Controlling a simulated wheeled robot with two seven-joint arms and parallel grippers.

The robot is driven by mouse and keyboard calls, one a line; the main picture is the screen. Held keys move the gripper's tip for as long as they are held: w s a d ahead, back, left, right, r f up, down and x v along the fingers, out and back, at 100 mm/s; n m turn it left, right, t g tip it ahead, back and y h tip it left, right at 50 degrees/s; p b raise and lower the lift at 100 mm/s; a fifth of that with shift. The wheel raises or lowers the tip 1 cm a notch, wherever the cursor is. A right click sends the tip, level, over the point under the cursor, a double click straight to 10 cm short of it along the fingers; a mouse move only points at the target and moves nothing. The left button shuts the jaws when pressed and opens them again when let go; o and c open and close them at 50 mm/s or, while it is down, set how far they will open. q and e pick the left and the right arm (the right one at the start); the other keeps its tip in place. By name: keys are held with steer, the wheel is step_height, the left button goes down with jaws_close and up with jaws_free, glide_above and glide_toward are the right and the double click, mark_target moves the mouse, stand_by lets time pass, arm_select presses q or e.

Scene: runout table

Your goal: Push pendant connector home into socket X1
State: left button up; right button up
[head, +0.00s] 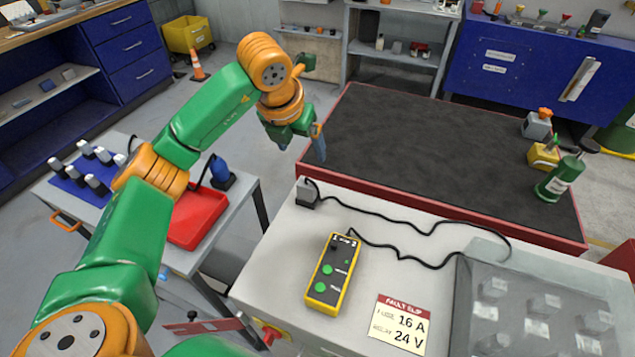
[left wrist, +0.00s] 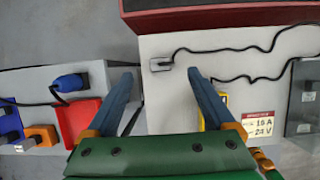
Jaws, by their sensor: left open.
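The pendant (head: 332,270), a yellow and black box with green buttons, lies on the light cabinet top. My right gripper is out of view.
A dark-topped red-edged table (head: 420,150) adjoins the cabinet behind, with bottles at its right. A clear-covered panel (head: 530,310) and fault slip (head: 400,322) lie right. A side cart at left carries a red tray (head: 198,218) and a blue plug (head: 221,172).

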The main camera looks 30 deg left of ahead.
arm_select(q)
steer(key=b, duration=0.6)
glide_above(306, 183)
steer(key=s, duration=0.3)
step_height(306, 183, down, 7)
steer(key=p+x, duration=0.2)
steer(key=x, duration=0.4)
steer(key=shift+w+d+f+p, duration=0.15)
steer(key=shift+w+f+p, duration=0.1)
steer(key=shift+p, duration=0.15)
steer(key=shift+w+f, duration=0.1)
steer(key=shift+f, duration=0.05)
jaws_close()
